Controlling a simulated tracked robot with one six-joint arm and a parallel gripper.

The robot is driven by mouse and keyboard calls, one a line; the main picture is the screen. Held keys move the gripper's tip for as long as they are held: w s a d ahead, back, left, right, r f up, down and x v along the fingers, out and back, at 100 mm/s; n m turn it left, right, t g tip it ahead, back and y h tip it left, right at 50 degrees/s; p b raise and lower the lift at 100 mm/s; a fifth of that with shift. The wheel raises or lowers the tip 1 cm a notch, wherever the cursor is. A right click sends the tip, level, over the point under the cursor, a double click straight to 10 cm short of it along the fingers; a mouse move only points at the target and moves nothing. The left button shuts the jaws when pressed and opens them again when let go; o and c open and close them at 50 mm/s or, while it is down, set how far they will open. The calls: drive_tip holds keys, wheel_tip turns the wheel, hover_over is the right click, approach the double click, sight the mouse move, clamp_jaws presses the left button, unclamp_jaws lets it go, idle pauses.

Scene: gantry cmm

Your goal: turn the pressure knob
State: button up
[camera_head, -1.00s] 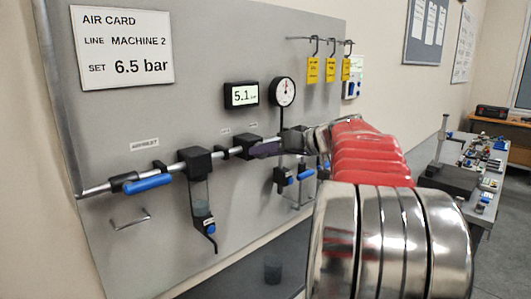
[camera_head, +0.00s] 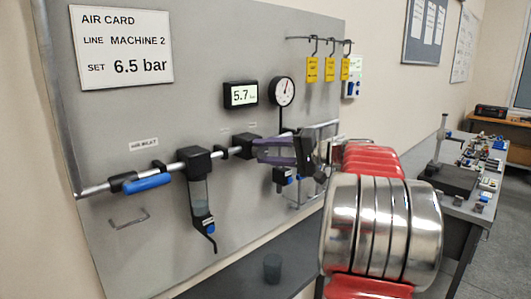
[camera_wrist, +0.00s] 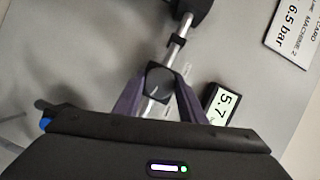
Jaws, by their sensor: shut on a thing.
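The pressure knob (camera_wrist: 159,84) is a dark, faceted cap with a pale line on its face. In the wrist view it sits between the two purple fingers of my gripper (camera_wrist: 157,92), which is shut on it. In the head view my gripper (camera_head: 268,150) reaches the pipe line from the right, and its fingers and wrist mostly hide the knob. The digital display (camera_head: 241,94) reads 5.7. The dial gauge (camera_head: 283,92) stands to its right. The air card (camera_head: 122,47) reads "LINE MACHINE 2, SET 6.5 bar".
A blue-handled valve (camera_head: 147,183) is at the left of the pipe. A filter bowl (camera_head: 201,190) hangs below the pipe. Yellow tags (camera_head: 312,70) hang from hooks at upper right. A dark cup (camera_head: 272,267) stands on the shelf below. A cluttered bench (camera_head: 470,165) is at far right.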

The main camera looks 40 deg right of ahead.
drive_tip(key=shift+d+f+m+t+y, duration=0.1)
drive_tip(key=shift+m+t+y, duration=0.15)
drive_tip(key=shift+m, duration=0.45)
drive_tip(key=shift+d+f+m+t+y, duration=0.15)
drive_tip(key=shift+m+t, duration=0.1)
drive_tip(key=shift+m, duration=0.45)
drive_tip(key=o, duration=1.1)
drive_tip(key=shift+a+r, duration=0.1)
drive_tip(key=shift+c, duration=0.2)
drive_tip(key=v, duration=1.4)
drive_tip(key=shift+w+a, duration=0.1)
